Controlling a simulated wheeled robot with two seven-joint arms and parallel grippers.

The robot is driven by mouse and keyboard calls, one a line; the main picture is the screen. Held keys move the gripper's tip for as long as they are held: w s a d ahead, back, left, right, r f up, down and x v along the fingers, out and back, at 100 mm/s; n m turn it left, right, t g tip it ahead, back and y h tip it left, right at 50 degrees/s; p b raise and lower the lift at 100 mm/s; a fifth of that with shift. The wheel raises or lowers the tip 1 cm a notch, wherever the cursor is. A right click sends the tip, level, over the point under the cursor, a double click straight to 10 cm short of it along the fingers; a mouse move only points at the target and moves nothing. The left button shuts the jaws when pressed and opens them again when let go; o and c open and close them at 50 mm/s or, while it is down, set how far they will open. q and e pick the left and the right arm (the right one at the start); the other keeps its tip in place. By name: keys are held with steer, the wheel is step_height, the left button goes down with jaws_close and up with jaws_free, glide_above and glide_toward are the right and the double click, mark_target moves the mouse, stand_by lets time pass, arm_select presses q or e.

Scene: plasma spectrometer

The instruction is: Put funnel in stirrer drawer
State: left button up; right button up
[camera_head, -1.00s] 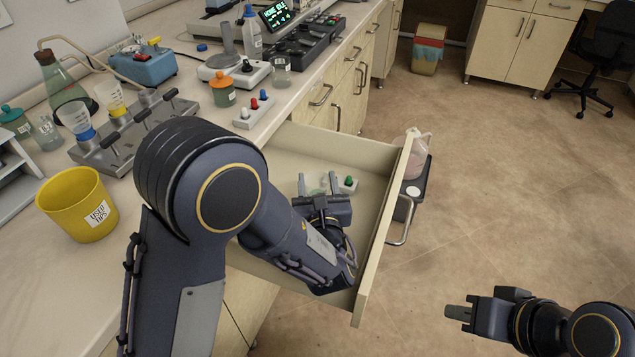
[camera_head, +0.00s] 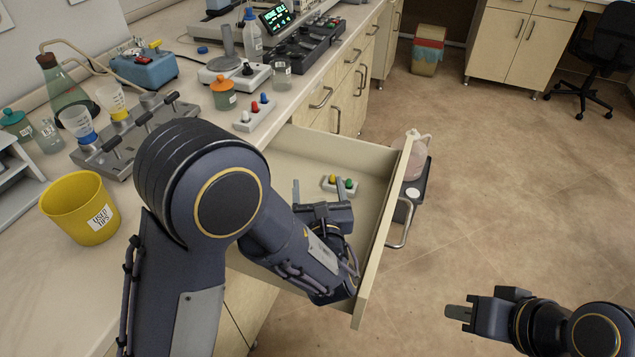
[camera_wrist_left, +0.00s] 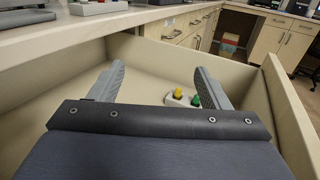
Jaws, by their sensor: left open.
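The open drawer (camera_head: 374,195) juts out from the bench, and my left gripper (camera_head: 318,190) is inside it. In the left wrist view the gripper (camera_wrist_left: 160,78) has its two fingers wide apart, with bare drawer floor (camera_wrist_left: 150,84) between them. I cannot make out a loose funnel in the drawer; the area under the gripper and arm is hidden. On the bench rack two clear cone-shaped cups stand upright, one with a blue base (camera_head: 77,122) and one with a yellow base (camera_head: 111,98). My right gripper (camera_head: 460,312) is over the floor, away from the drawer.
A small white block with yellow and green knobs (camera_head: 340,186) lies in the drawer beyond the left gripper. A yellow used-tips bin (camera_head: 80,208) stands on the bench at left. A block with red and blue knobs (camera_head: 254,112) sits near the bench edge above the drawer.

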arm_select(q)
steer(key=s, duration=0.4)
steer(key=s+d, duration=0.1)
steer(key=s, duration=0.1)
arm_select(e)
steer(key=shift+f, duration=0.3)
arm_select(q)
steer(key=shift+w, duration=0.1)
